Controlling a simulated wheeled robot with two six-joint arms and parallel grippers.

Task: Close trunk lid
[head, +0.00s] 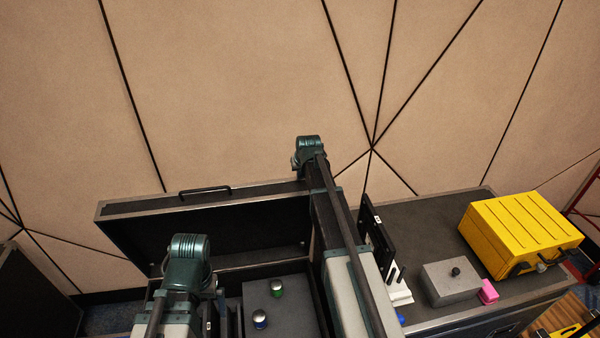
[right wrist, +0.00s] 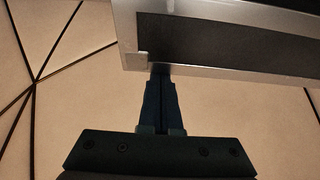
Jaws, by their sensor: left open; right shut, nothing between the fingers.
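The trunk (head: 152,284) is black with metal edges, and its lid (head: 215,228) stands raised at the back against the wall side. A dark handle (head: 205,190) sits on the lid's top edge. My right arm reaches over the lid's right end and hides its gripper in the head view. In the right wrist view the right gripper (right wrist: 160,68) is shut and empty, its tips overlapping the lid's metal rim near a corner; contact cannot be told. My left arm is low over the trunk's left front; its gripper is open, its fingers hard to make out.
On a case (head: 410,220) at right stand a yellow case (head: 520,235), a grey box (head: 452,283) and a pink block (head: 488,291). The panelled wall (head: 240,90) is close behind.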

